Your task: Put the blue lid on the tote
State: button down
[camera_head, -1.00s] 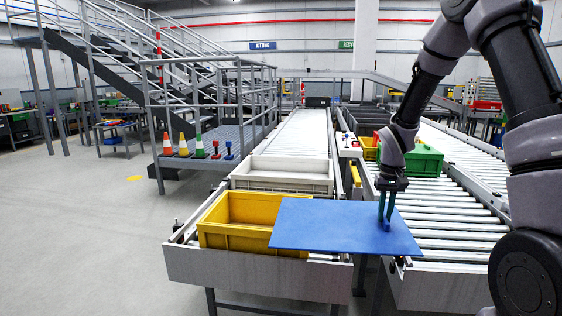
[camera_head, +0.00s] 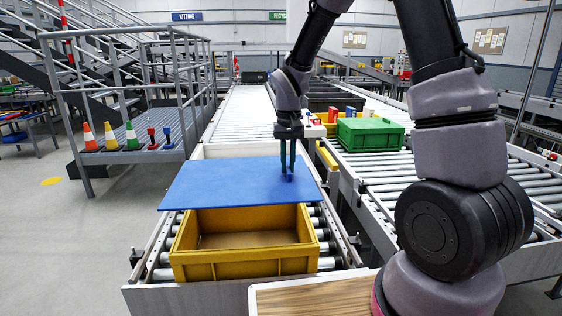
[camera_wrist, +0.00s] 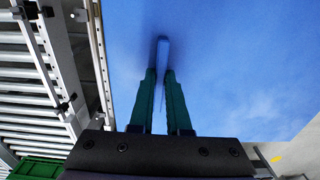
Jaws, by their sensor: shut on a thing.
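The blue lid (camera_head: 225,184) is a flat panel held level in the air by my gripper (camera_head: 288,172). My gripper is shut on a small upright handle on the lid's top, near its right side in the head view. The wrist view shows the fingers (camera_wrist: 161,100) closed around the blue handle (camera_wrist: 162,55). The yellow tote (camera_head: 245,262) stands on the conveyor's near end with its front and part of its open inside showing. The lid hangs above and behind it, hiding the tote's back rim. The gap between lid and tote cannot be told exactly.
A grey-white tote (camera_head: 232,150) stands behind, partly hidden by the lid. A green tote (camera_head: 370,133) sits on the right conveyor (camera_head: 390,185). Traffic cones (camera_head: 110,136) stand on the platform at left. A wood-topped surface (camera_head: 312,296) lies at the front.

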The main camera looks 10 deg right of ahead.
jog(key=shift+f, duration=2.75)
jog(key=shift+s+f, duration=0.2)
jog(key=shift+f, duration=1.3)
jog(key=shift+f, duration=1)
